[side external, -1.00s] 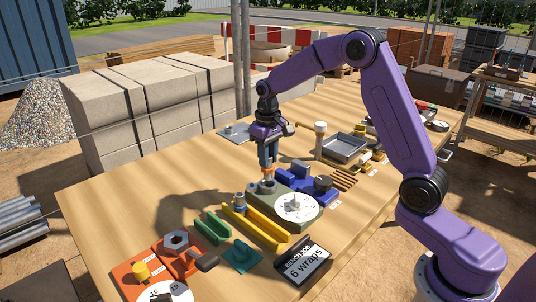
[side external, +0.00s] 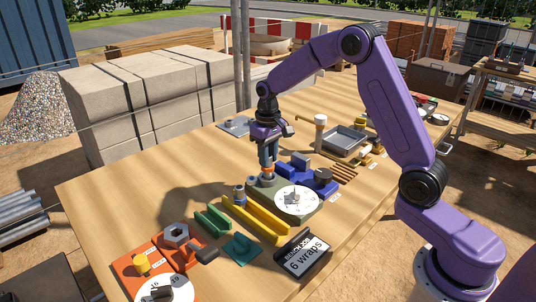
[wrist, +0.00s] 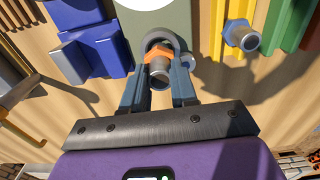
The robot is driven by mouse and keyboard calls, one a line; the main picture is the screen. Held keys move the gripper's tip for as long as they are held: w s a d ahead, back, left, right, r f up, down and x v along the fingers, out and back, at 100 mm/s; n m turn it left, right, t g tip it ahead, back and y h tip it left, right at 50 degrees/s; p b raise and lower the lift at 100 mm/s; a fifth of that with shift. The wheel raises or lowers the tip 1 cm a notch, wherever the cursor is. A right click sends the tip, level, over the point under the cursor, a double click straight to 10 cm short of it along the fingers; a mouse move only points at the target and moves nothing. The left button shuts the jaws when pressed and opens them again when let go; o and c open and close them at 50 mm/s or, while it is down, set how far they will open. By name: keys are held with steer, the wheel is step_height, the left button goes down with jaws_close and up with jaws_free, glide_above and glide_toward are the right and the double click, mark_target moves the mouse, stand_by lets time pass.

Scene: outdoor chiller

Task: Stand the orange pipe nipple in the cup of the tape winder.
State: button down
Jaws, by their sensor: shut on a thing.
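The orange pipe nipple (wrist: 155,54), a grey metal tube with an orange hex band, is between the fingers of my gripper (wrist: 158,88). In the side view my gripper (side external: 267,163) points straight down, and the orange band (side external: 267,177) shows just below its fingertips. The tape winder (side external: 314,210) is an olive base with a white dial (side external: 297,199). Its grey round cup (wrist: 172,38) is at the base's end, directly under the nipple. The nipple looks upright, its lower end at or inside the cup; the fingers hide how deep it sits.
A blue-banded nipple (side external: 240,193) stands near the yellow channel (side external: 255,223) and green channel (side external: 212,220). A blue block fixture (side external: 311,178) is close behind the winder. A "6 wraps" sign (side external: 305,255) stands in front. Bare table lies left of my gripper.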

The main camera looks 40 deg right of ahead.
steer(key=shift+f, duration=0.85)
steer(key=shift+c, duration=1.6)
jaws_free()
steer(key=shift+r, duration=3.55)
step_height(320, 180, up, 17)
steer(key=shift+r, duration=0.2)
